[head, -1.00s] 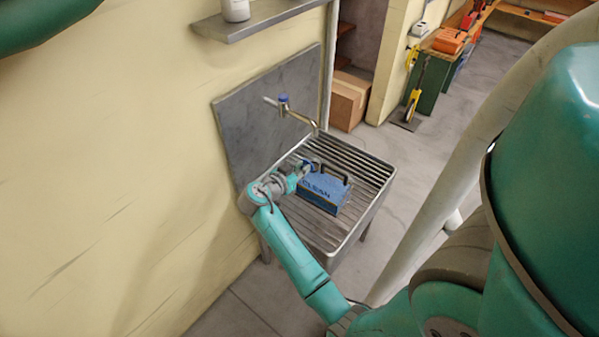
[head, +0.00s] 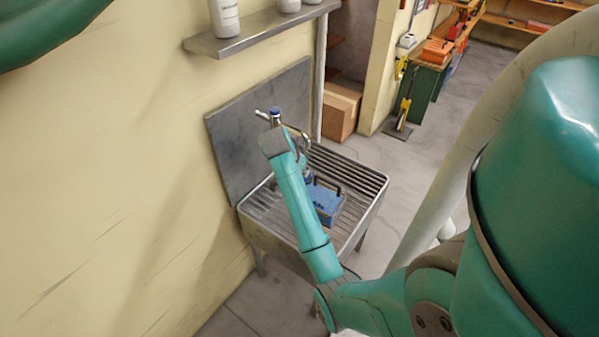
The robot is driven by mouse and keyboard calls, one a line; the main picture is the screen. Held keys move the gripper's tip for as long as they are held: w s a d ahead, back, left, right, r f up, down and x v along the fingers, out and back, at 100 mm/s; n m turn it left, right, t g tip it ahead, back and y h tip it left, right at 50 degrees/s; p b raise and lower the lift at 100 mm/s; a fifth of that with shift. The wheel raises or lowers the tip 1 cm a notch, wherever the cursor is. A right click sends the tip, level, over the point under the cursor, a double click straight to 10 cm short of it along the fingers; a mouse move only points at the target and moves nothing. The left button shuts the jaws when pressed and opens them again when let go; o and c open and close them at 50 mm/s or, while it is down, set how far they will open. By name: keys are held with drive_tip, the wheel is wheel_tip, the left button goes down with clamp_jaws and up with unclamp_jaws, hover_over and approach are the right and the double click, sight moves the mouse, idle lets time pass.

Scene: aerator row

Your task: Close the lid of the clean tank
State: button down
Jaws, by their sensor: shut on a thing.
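The clean tank (head: 328,206) is a blue box with dark hoop-like parts on top. It sits on the slatted rack of a metal sink stand (head: 368,188). My arm crosses in front of its left part, and its label does not show. My gripper (head: 309,179) is at the tank's top on the far left side, small and partly hidden behind my arm. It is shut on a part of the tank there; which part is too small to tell. I cannot make out the lid or how far open it is.
A tap (head: 297,133) with a blue top rises by the grey backsplash (head: 235,130), close to my wrist. A shelf (head: 255,32) with white bottles hangs above on the wall. A cardboard box (head: 341,112) stands behind.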

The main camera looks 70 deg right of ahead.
drive_tip(key=shift+d, duration=0.1)
idle(0.4)
drive_tip(key=c, duration=1.1)
unclamp_jaws()
drive_tip(key=shift+o, duration=0.2)
drive_tip(key=v, duration=0.7)
drive_tip(key=shift+r, duration=0.2)
